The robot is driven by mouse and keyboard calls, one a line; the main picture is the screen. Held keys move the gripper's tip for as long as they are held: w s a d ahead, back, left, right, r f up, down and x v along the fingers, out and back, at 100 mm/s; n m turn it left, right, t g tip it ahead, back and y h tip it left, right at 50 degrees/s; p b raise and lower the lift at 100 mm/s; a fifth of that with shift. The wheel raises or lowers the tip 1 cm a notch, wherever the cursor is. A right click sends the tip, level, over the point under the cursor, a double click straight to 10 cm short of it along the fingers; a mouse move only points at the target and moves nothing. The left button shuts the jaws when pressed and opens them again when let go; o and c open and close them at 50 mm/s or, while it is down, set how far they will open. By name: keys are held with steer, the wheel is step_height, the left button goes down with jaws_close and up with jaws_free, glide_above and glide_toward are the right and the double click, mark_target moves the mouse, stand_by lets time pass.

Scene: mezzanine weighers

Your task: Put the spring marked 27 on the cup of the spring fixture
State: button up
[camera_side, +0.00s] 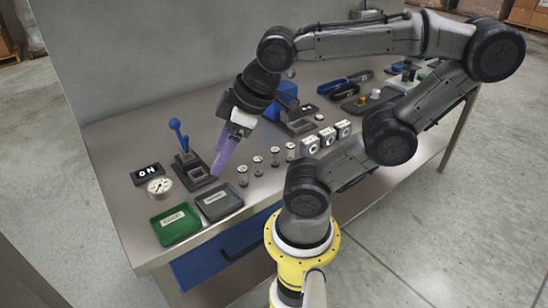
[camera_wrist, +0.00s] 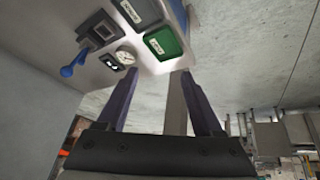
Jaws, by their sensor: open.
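The spring fixture (camera_side: 190,170) is a dark stand with a blue lever (camera_side: 180,136), at the left of the bench. It also shows at the top left of the wrist view (camera_wrist: 98,30). Several small springs with pale tops (camera_side: 258,166) stand upright in a row right of my gripper in the side view. Their marks are too small to read, so I cannot tell which is 27. My gripper (camera_side: 217,170) has purple fingers, points down beside the fixture and is open. Its fingers (camera_wrist: 160,76) show nothing between them in the wrist view.
A green tray (camera_side: 175,224) and a grey tray (camera_side: 218,203) lie at the bench's front left edge. A dial (camera_side: 159,186) and a black display (camera_side: 148,175) sit left of the fixture. White-faced blocks (camera_side: 327,137) and other stations stand to the right.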

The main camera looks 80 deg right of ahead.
steer(key=n, duration=0.2)
steer(key=n+g+h, duration=0.4)
steer(key=n+g, duration=0.3)
steer(key=n, duration=0.3)
glide_above(274, 150)
steer(key=w+a, duration=0.1)
steer(key=a, duration=0.3)
step_height(274, 150, down, 6)
steer(key=x, duration=1.2)
steer(key=shift+w+f, duration=0.1)
steer(key=shift+f, duration=0.3)
jaws_close()
